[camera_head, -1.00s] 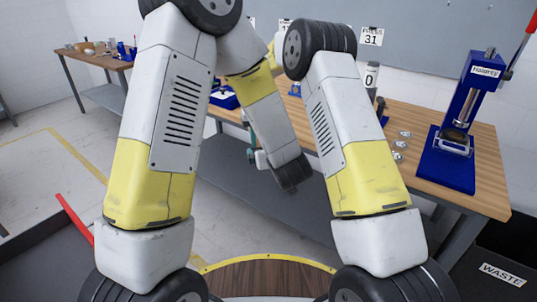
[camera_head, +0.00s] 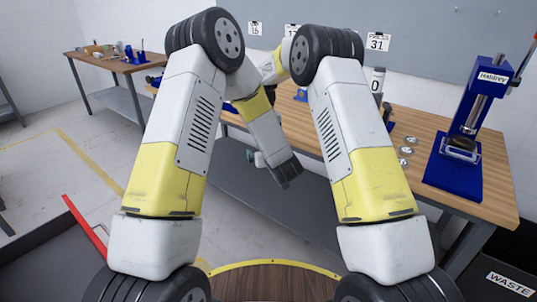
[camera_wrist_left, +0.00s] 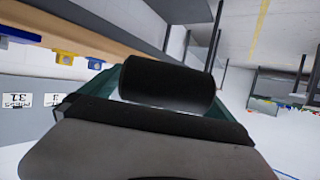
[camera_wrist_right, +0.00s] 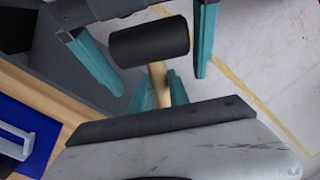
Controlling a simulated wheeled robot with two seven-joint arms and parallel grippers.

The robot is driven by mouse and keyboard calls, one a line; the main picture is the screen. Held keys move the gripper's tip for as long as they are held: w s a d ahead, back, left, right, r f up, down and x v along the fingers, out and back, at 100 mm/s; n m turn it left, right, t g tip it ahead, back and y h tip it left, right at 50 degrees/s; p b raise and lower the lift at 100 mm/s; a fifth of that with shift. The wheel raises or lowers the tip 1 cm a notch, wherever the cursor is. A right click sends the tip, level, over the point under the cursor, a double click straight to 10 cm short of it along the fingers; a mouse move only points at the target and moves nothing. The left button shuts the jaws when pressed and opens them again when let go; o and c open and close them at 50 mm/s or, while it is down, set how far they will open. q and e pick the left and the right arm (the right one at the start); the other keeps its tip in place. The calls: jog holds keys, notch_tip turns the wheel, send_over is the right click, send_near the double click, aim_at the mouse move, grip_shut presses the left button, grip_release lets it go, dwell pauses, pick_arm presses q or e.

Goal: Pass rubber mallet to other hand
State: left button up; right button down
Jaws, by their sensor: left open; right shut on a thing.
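The rubber mallet has a black cylindrical head (camera_wrist_right: 150,41) and a light wooden handle (camera_wrist_right: 158,83). In the right wrist view my right gripper (camera_wrist_right: 162,92) is shut on the handle, just below the head. My left gripper (camera_wrist_right: 160,78) faces it there, open, with one teal finger on each side of the mallet. In the left wrist view the black mallet head (camera_wrist_left: 168,82) lies crosswise between the left gripper's (camera_wrist_left: 160,97) spread fingers. I cannot tell whether they touch it. The lower handle is hidden. In the head view my arms hide most of the mallet.
A wooden workbench (camera_head: 440,182) runs along the wall, with a blue press (camera_head: 465,140) and several small metal discs (camera_head: 405,152) on it. A second bench (camera_head: 110,65) stands at the far left. A waste bin (camera_head: 505,280) is at lower right. Open floor lies left.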

pick_arm(q)
jog(key=shift+w+f, duration=0.1)
jog(key=shift+w, duration=0.05)
jog(key=c, duration=1.8)
pick_arm(e)
jog(key=shift+a, duration=0.1)
jog(key=c, duration=1.2)
grip_release()
jog(key=shift+o, duration=0.2)
